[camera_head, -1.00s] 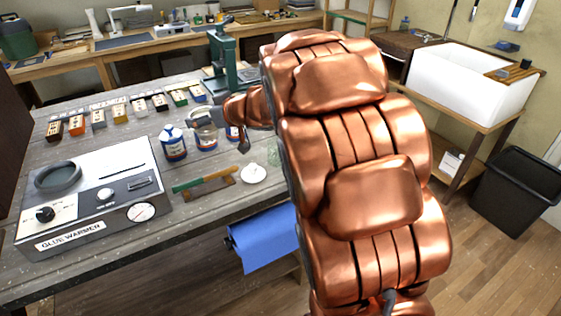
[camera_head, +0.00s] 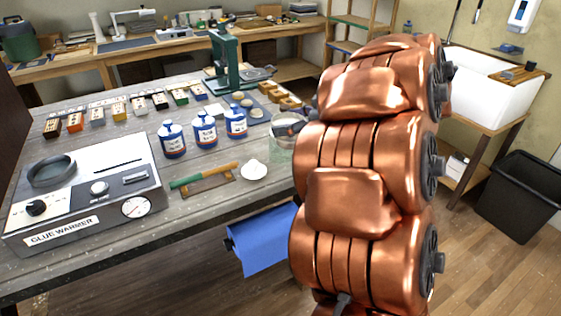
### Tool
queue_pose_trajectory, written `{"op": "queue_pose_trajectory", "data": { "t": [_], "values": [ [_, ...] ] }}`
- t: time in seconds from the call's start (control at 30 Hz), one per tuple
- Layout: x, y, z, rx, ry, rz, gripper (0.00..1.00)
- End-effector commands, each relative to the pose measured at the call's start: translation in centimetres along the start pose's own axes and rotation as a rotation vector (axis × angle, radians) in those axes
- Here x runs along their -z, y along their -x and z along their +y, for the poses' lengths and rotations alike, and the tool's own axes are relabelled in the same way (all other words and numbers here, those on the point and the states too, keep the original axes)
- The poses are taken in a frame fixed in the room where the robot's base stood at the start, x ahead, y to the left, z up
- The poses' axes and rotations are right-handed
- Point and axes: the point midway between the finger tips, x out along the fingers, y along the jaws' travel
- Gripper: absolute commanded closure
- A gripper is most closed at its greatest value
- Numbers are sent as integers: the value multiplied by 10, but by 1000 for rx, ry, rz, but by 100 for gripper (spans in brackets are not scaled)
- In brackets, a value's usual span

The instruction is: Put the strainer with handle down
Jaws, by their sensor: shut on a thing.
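My gripper (camera_head: 290,128) shows only as a dark finger at the left edge of my copper-coloured arm, near the table's right end. It is shut on the strainer with handle, of which I can make out at most a pale curved edge (camera_head: 284,116) beside the finger. The arm hides the handle and most of the grip. A clear glass jar (camera_head: 279,156) stands just below the gripper in the picture, partly covered by the arm. I cannot tell whether the strainer touches the jar or the table.
The grey worktable (camera_head: 225,213) holds blue-and-white bottles (camera_head: 204,131), a white mound (camera_head: 253,170), a green-handled tool (camera_head: 203,175) and a glue warmer (camera_head: 85,195). A green press (camera_head: 224,65) stands behind, with small wooden blocks (camera_head: 275,95). The table's front strip is bare.

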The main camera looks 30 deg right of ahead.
Motion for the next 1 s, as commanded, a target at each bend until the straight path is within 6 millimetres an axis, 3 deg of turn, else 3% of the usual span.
{"op": "queue_pose_trajectory", "data": {
  "t": [0.2,0.43,0.57,1.0],
  "values": [
    [-32,39,-12,16,7,2,60],
    [-43,52,-18,25,13,0,60],
    [-40,42,-11,32,12,3,60],
    [-22,-21,40,32,12,3,60]
  ]
}}
